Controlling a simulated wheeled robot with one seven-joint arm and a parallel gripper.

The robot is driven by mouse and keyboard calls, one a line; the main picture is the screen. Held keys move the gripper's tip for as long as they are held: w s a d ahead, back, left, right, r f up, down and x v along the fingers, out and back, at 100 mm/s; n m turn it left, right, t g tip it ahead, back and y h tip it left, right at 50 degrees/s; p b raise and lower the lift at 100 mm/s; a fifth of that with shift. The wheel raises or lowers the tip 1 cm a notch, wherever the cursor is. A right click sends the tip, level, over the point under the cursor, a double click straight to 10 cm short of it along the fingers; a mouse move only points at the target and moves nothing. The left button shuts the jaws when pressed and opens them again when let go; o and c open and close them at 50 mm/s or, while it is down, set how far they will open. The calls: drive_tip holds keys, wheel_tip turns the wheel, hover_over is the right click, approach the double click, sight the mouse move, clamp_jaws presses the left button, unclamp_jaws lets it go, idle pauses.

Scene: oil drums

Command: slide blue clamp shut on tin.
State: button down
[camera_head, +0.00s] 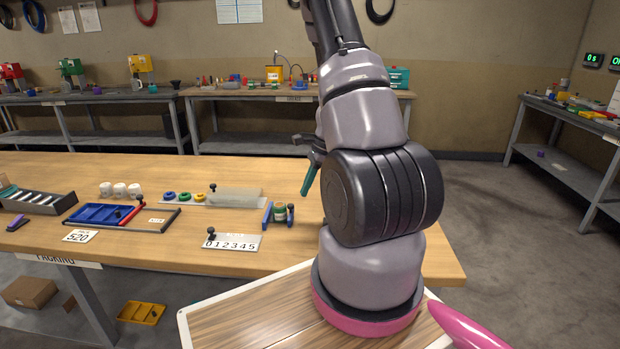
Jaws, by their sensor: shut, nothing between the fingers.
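The blue clamp (267,215) stands on the wooden table, left of my arm. A small tin (279,211), green with a pale band, sits between the clamp's blue upright on the left and a dark blue part with a black knob (291,213) on the right. I cannot tell whether the clamp parts touch the tin. My gripper (307,190) is above the table, behind and to the right of the tin, apart from it. Its teal fingers point down and look closed and empty. My arm hides part of the table on the right.
A number plate (233,242) with a black knob lies in front of the clamp. A grey rail with coloured rings (185,197) and a blue tray (95,213) lie to the left.

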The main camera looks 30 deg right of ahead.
sight(291, 212)
drive_tip(key=shift+x, duration=1.95)
drive_tip(key=shift+w+a, duration=0.25)
drive_tip(key=shift+a, duration=0.2)
drive_tip(key=shift+w+a, duration=0.2)
drive_tip(key=shift+a, duration=0.25)
